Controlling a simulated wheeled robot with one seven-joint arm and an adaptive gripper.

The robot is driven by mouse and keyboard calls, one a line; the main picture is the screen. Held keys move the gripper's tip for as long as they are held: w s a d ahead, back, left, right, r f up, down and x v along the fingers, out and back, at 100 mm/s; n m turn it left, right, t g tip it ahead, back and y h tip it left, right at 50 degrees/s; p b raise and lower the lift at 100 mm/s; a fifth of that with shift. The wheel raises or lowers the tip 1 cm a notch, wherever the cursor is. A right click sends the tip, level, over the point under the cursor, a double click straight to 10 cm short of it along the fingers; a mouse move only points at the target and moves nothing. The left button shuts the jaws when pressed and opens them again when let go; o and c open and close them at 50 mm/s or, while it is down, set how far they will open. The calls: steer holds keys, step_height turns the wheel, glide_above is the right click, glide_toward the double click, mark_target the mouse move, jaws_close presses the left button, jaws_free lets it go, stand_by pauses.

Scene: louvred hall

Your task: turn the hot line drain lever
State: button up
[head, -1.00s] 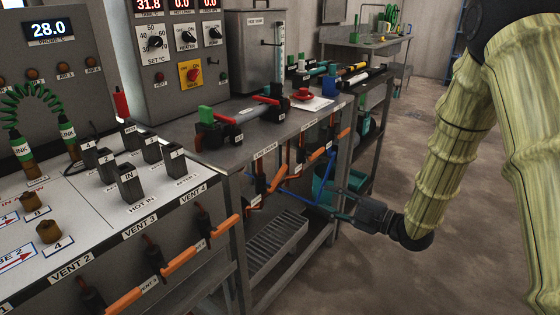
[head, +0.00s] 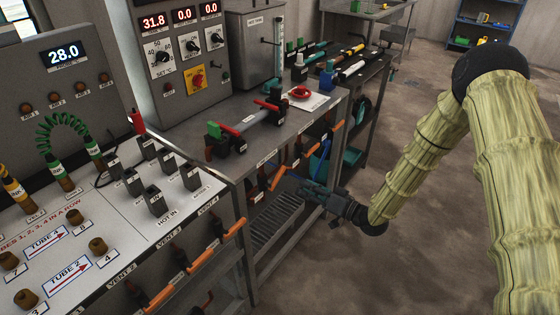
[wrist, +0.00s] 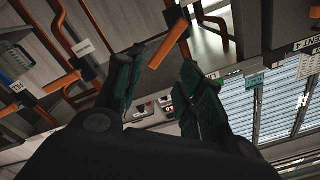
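Several orange-handled levers are on pipework along the front of the middle bench in the head view. The nearest orange lever (head: 277,178) is just left of my gripper (head: 298,187). Their small tags are too blurred to read, so I cannot tell which one is the hot line drain lever. In the wrist view my gripper (wrist: 163,60) has its two teal fingers spread apart. An orange lever (wrist: 170,45) shows in the gap between the fingertips, at or just beyond them. I cannot tell whether either finger touches it.
The middle bench (head: 236,165) carries a red-handled fitting and a grey tank (head: 255,45). A slatted lower shelf (head: 278,225) is below the gripper. The near bench has orange vent levers (head: 190,262) along its front. Floor to the right (head: 430,190) is clear.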

mark_target(280, 174)
steer(key=w+a+m+p, duration=0.1)
steer(key=w+a, duration=0.1)
steer(key=a, duration=0.1)
steer(key=w+a+m+p, duration=0.1)
steer(key=w+a+p, duration=0.1)
steer(key=a, duration=0.1)
steer(key=w+a+m+p, duration=0.1)
steer(key=w+a, duration=0.1)
steer(key=a, duration=0.1)
steer(key=shift+w+a+r+m+p, duration=0.1)
steer(key=shift+w+r+m+p, duration=0.2)
steer(key=shift+m, duration=0.1)
jaws_close()
